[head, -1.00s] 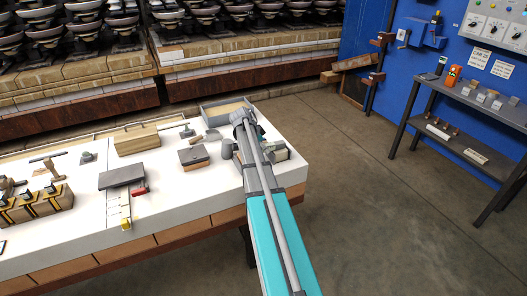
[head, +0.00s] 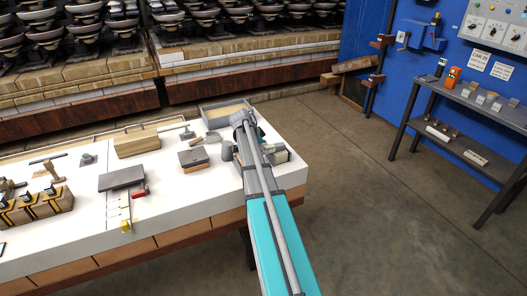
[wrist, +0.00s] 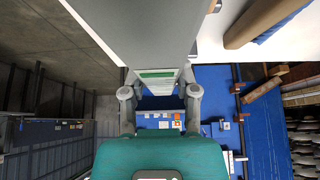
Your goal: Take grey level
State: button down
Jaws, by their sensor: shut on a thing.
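A grey piece with a green strip (wrist: 157,74), which looks like the grey level, sits between the two fingers of my gripper (wrist: 160,92) in the wrist view. My gripper is shut on it. Its full length cannot be made out, and a broad grey surface (wrist: 150,30) fills the view above it. In the head view my forearm reaches to the right end of the white table (head: 80,225). The arm hides the fingers and most of the held piece there.
A grey shelf (head: 475,105) stands by the blue wall. The floor between is clear.

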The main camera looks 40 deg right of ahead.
dwell(0.4)
notch_tip(320, 180, up, 3)
jog(key=p, duration=0.2)
jog(key=shift+f+p, duration=0.2)
jog(key=shift+p, duration=0.15)
jog(key=s+a+r+p, duration=0.9)
jog(key=a+r+p, duration=0.1)
jog(key=shift+a+r, duration=0.2)
jog(key=shift+a, duration=0.15)
